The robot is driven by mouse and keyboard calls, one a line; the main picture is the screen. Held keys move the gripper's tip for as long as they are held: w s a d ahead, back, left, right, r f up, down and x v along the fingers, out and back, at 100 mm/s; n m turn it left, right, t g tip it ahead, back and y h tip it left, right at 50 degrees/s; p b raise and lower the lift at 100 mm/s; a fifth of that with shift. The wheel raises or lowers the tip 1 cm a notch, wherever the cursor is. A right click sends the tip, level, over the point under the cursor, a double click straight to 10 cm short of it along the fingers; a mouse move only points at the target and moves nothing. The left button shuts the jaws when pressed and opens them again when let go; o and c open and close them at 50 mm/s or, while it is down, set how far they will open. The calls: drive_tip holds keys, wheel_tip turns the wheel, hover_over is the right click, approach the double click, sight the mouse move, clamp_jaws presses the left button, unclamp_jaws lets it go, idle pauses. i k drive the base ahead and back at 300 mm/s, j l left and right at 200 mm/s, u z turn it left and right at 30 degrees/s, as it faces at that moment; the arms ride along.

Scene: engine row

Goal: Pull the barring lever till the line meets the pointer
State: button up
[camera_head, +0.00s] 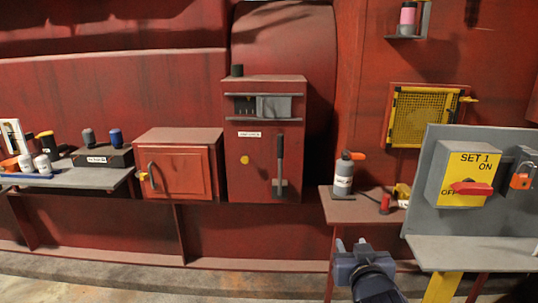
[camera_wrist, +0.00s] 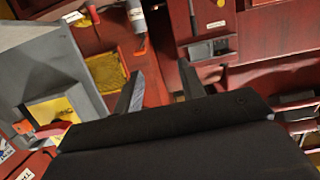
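A dark lever (camera_head: 280,162), which I take to be the barring lever, stands upright on the front of a red cabinet (camera_head: 238,184). Its lower end sits at a small grey bracket. Above it is a recessed window (camera_head: 268,107) with a grey plate inside. I cannot make out a line or a pointer. The lever also shows in the wrist view (camera_wrist: 193,18), where the scene looks upside down. My gripper (camera_head: 360,245) is well to the right of and below the lever. In the wrist view its fingers (camera_wrist: 160,80) are apart with nothing between them.
A grey panel with a red switch (camera_head: 471,188) is close at right. A small red locker (camera_head: 180,173) and a bench (camera_head: 75,178) with several items are left. Floor ahead is clear.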

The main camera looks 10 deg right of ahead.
sight(280, 137)
drive_tip(key=i+j+z, duration=0.15)
drive_tip(key=i+j, duration=0.2)
drive_tip(key=i, duration=0.35)
drive_tip(key=i+j+z, duration=0.2)
drive_tip(key=i+j, duration=0.25)
drive_tip(key=i, duration=0.25)
drive_tip(key=i+j+z, duration=0.15)
drive_tip(key=i+j, duration=0.35)
drive_tip(key=i, duration=0.2)
